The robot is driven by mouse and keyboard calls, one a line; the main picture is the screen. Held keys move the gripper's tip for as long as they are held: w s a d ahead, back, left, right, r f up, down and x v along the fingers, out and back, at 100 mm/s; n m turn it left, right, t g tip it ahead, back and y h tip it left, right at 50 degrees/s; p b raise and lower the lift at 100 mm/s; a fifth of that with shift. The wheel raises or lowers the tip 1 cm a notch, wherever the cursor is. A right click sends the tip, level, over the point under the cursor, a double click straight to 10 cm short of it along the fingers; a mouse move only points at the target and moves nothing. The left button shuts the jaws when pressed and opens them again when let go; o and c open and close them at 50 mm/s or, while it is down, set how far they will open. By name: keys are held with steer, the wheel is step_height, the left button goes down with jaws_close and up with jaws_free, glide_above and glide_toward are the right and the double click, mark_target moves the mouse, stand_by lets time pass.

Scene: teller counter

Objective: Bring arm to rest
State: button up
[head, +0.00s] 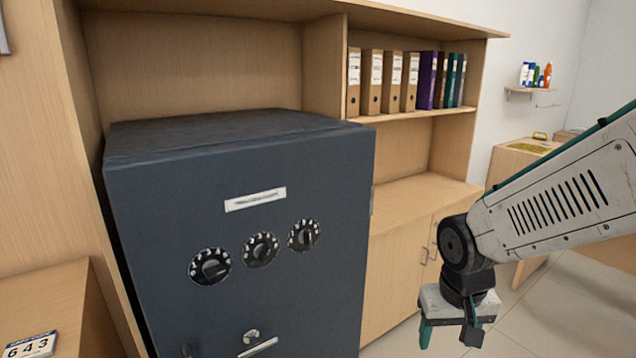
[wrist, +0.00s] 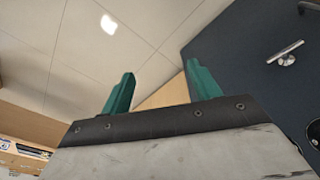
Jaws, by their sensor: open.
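My arm enters from the right in the head view. My gripper (head: 450,335) hangs pointing down at its end, to the right of the dark safe. In the wrist view my gripper (wrist: 158,90) shows its two green fingers spread apart with nothing between them. Floor tiles and a strip of wood lie beyond the fingers. The gripper appears clear of the safe and the cabinet in the head view.
A dark blue safe (head: 290,205) with three dials and a handle fills the middle; its front also shows in the wrist view (wrist: 245,50). Wooden shelving (head: 420,205) with binders stands behind. A card reading 643 (head: 30,345) lies lower left. Open floor (head: 570,310) is at right.

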steer(key=s+d+r, duration=0.4)
steer(key=s+r, duration=0.7)
steer(key=s, duration=0.4)
steer(key=shift+s+d+r+y, duration=0.2)
steer(key=shift+s+r+y, duration=0.1)
steer(key=shift+r, duration=0.1)
steer(key=shift+c, duration=0.3)
